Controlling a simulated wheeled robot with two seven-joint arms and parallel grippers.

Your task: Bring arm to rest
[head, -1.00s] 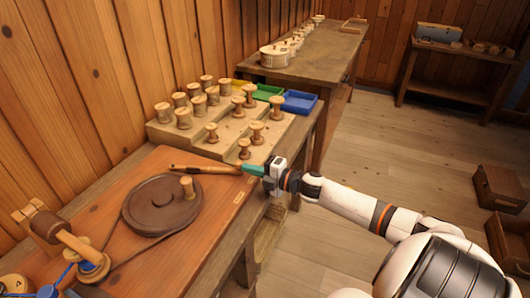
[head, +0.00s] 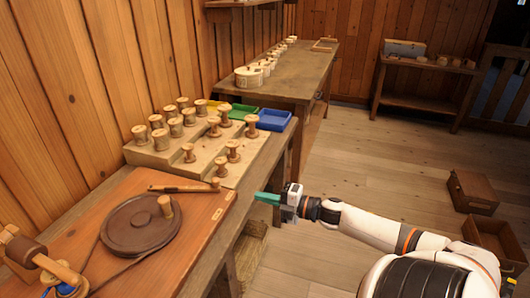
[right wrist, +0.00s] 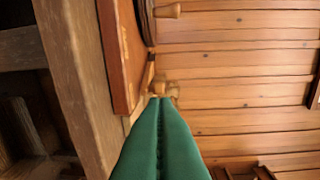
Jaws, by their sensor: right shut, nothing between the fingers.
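My right gripper (head: 268,198) is in the head view, at the right side of the workbench, just off its front edge. Its green fingers are shut together and hold nothing. The right wrist view also shows the closed green fingers (right wrist: 160,130), with the bench edge to their left. My right arm (head: 365,225) reaches in from the lower right. My left gripper does not show in either view.
The workbench (head: 215,240) carries a dark round wheel (head: 140,222), a wooden tool (head: 183,188) and a stepped rack (head: 205,165) with several spools. Green (head: 240,111) and blue (head: 273,120) trays stand behind. Open floor (head: 370,160) lies right of the bench.

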